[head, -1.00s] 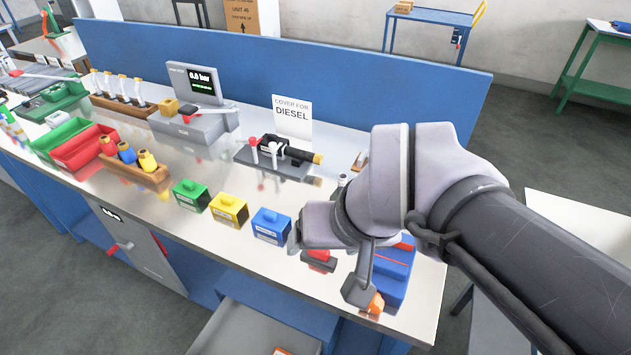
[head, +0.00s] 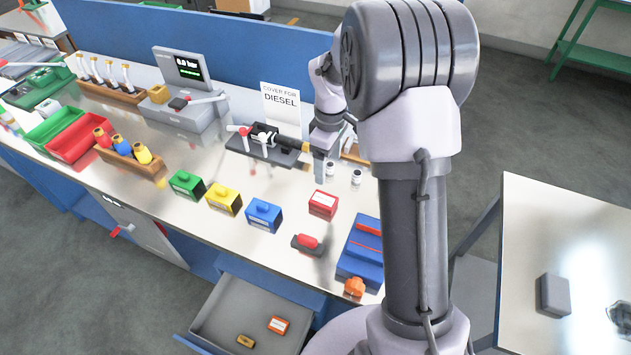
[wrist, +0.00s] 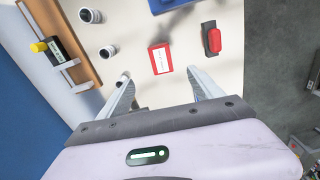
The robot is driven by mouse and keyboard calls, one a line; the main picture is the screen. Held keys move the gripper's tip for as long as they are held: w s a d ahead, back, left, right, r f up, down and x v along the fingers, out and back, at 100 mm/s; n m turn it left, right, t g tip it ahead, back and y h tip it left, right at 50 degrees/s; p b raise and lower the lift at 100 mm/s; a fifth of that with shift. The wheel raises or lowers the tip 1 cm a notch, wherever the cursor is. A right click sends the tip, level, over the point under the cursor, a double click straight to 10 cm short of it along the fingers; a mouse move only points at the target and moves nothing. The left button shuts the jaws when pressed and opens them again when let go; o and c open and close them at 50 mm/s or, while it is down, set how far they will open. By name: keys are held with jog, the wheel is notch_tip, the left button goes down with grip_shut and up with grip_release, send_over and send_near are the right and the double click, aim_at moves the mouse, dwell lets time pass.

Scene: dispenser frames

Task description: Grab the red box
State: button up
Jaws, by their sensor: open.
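The red box (head: 323,204), small with a white label, stands on the metal bench right of the blue box (head: 264,217). In the wrist view the red box (wrist: 160,58) lies ahead of and roughly between my two fingertips, not between the jaws. My gripper (head: 319,168) points down just behind the red box in the head view. My gripper (wrist: 160,82) is open and empty, its fingers spread apart. The gap in height between fingers and bench is hard to tell.
A red-handled block (head: 308,243) and a blue case (head: 362,250) stand in front of the red box. Small white cylinders (head: 356,177) stand behind it. Green (head: 187,185) and yellow (head: 223,200) boxes are left. An open drawer (head: 255,310) juts out below.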

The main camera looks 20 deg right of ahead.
jog(key=b, duration=0.3)
send_near(325, 200)
notch_tip(325, 200, down, 5)
jog(key=shift+s+d+f, duration=0.1)
jog(key=shift+s+f, duration=0.05)
jog(key=shift+f, duration=0.05)
jog(key=f+b, duration=0.1)
jog(key=f, duration=0.1)
jog(key=f+b, duration=0.1)
jog(key=f, duration=0.2)
jog(key=shift+w, duration=0.2)
jog(key=shift+r, duration=0.15)
jog(key=shift+c, duration=0.5)
jog(key=c, duration=1.4)
